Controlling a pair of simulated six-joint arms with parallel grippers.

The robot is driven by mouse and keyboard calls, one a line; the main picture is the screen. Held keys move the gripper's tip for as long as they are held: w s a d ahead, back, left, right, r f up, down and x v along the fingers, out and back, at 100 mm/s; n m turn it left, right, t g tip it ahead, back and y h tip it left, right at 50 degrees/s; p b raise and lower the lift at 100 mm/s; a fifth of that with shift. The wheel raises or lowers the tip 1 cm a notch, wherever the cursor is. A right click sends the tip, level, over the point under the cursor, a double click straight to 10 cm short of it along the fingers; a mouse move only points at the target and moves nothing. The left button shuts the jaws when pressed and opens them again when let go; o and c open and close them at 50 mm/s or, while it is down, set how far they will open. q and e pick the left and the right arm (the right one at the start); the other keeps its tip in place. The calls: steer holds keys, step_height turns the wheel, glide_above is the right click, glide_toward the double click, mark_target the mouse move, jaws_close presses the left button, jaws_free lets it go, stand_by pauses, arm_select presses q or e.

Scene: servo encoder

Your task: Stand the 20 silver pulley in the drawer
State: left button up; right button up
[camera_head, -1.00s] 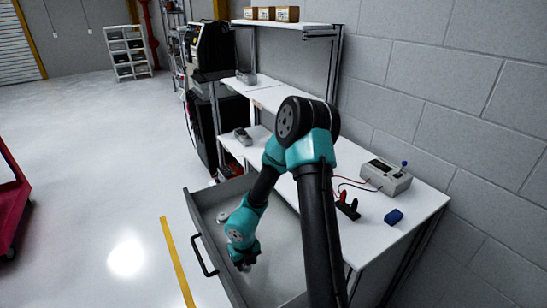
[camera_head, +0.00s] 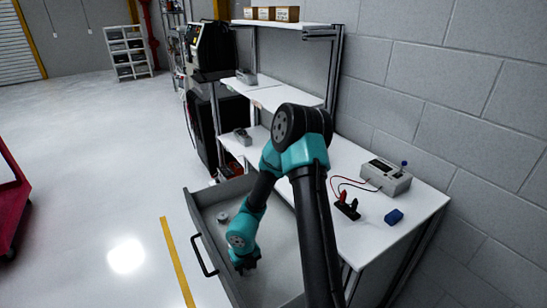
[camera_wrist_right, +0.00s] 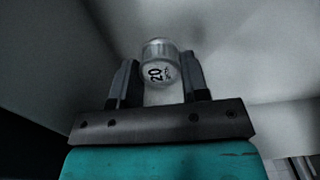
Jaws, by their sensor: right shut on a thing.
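The silver pulley (camera_wrist_right: 160,64) is marked 20 and sits between the fingertips of my right gripper (camera_wrist_right: 158,76) in the wrist view. The gripper is shut on it, and the label faces the wrist camera. In the head view my right gripper (camera_head: 244,268) reaches down inside the open drawer (camera_head: 278,240), near its front wall; the pulley is too hidden there to make out. I cannot tell whether the pulley touches the drawer floor. My left gripper is not in view.
A small grey round part (camera_head: 222,216) lies in the drawer's far left corner. The drawer floor right of my wrist is clear. A grey meter box (camera_head: 387,178), a black socket block (camera_head: 347,209) and a blue block (camera_head: 394,216) are on the bench.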

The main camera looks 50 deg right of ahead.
steer(key=shift+f, duration=1.3)
stand_by(0.4)
steer(key=o, duration=1)
step_height(320, 180, up, 18)
steer(key=shift+f, duration=0.25)
steer(key=shift+f, duration=0.1)
stand_by(0.7)
steer(key=shift+f, duration=6.6)
